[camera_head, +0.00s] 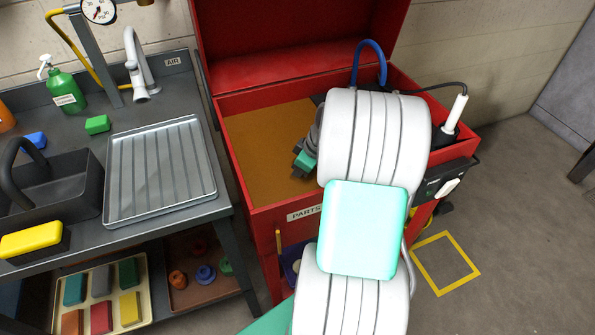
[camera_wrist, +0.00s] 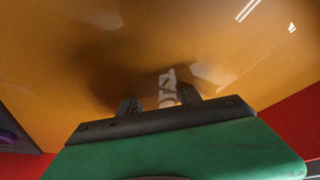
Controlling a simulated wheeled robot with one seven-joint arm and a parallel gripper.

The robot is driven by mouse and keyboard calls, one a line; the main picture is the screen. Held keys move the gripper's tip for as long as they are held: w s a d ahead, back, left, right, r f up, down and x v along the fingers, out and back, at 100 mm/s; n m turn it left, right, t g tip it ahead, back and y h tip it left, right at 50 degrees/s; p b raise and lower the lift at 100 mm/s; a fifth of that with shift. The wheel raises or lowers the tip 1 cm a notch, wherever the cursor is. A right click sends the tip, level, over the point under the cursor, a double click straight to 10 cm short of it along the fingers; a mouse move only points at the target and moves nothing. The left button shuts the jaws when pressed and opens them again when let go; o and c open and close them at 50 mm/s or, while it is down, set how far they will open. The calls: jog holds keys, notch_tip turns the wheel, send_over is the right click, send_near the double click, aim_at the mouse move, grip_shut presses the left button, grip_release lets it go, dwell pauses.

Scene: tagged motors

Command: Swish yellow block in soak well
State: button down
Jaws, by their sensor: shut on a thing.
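The soak well (camera_head: 262,165) is the red parts washer's basin with amber-brown liquid. My gripper (camera_head: 300,172) reaches down into it, mostly hidden behind my white arm. In the wrist view my gripper (camera_wrist: 158,100) has its two dark fingers set apart and pointing into the amber liquid. They are shut on the yellow block (camera_wrist: 152,98), whose yellow blends with the liquid. A pale tag (camera_wrist: 167,88) with dark marks shows between the fingers. The block's outline is unclear, and the block is hidden in the head view.
The washer's red lid (camera_head: 300,40) stands open behind. A blue hose (camera_head: 370,48) and a white-handled tool (camera_head: 455,110) are at its right. Left, the bench holds a ribbed drain tray (camera_head: 160,170), a black caddy (camera_head: 60,185) and a green block (camera_head: 97,124). A lower tray (camera_head: 143,292) holds several coloured blocks.

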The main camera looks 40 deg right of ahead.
jog(key=shift+f, duration=0.35)
notch_tip(320, 180, up, 22)
jog(key=p, duration=1.4)
jog(key=shift+f+p, duration=0.25)
jog(key=shift+p, duration=0.05)
dwell(1.3)
